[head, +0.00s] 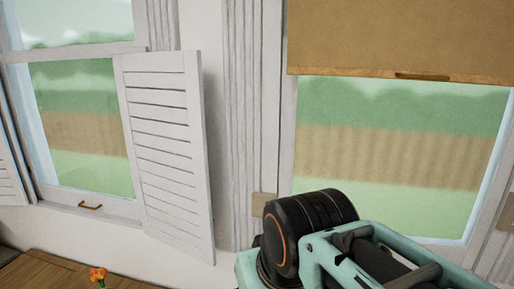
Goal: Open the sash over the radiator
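My teal and black arm fills the lower right, in front of the right window. My gripper's fingertips do not show.
An open white louvred shutter (165,145) stands at the right side of the left window, and part of another (10,180) shows at the far left. A wooden surface (50,272) lies below, with an orange flower (97,275) in front of it.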

